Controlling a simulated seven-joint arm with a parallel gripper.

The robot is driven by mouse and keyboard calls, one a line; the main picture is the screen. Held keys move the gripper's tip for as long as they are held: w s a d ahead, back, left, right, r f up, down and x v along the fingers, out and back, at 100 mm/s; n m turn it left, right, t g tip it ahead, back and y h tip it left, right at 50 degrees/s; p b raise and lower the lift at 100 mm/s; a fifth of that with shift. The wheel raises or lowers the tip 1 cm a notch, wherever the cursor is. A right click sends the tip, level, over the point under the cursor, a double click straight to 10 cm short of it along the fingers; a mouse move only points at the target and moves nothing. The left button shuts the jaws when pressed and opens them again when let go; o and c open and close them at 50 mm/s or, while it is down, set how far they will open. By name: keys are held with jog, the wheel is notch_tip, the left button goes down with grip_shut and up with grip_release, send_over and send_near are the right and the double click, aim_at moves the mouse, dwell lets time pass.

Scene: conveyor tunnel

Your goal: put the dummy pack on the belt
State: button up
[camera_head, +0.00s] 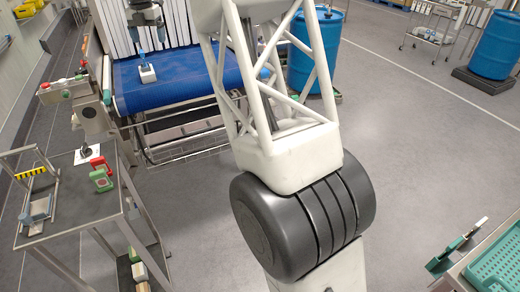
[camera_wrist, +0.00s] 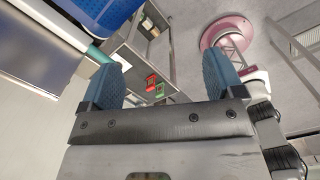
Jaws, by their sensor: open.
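The blue belt (camera_head: 185,72) runs across the back left. A small white block (camera_head: 148,75) sits on its left part, with a blue upright piece just above it; it may be the dummy pack, but I cannot tell for certain. My gripper (camera_head: 150,42) is at the top of the head view, over the belt and apart from the block. In the wrist view my gripper (camera_wrist: 163,82) has its two blue fingers spread wide with nothing between them. The belt (camera_wrist: 103,12) shows there at the upper left.
A control post with buttons (camera_head: 75,85) stands at the belt's left end. Blue drums (camera_head: 318,55) stand behind; a green crate (camera_head: 500,265) is front right.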

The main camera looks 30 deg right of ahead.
jog(key=s+d+r+m, duration=0.15)
jog(key=s+m, duration=0.35)
jog(key=s, duration=0.5)
jog(key=s+d+r+m+t, duration=0.1)
jog(key=s+d+m, duration=0.25)
jog(key=s, duration=0.65)
jog(key=s+d+r+m, duration=0.1)
jog(key=s+d+m, duration=0.1)
jog(key=s+m, duration=0.6)
jog(key=s+d+f+m, duration=0.1)
jog(key=s+f+m, duration=0.3)
jog(key=s, duration=0.7)
jog(key=s+d+f+m, duration=0.1)
jog(key=s+f+m, duration=0.4)
jog(key=s, duration=0.7)
jog(key=s+d+f+m+t, duration=0.1)
jog(key=s+f+m, duration=0.3)
jog(key=s, duration=0.8)
jog(key=shift+s+d+f+m, duration=0.15)
jog(key=shift+s+d+m, duration=0.1)
jog(key=shift+m, duration=0.2)
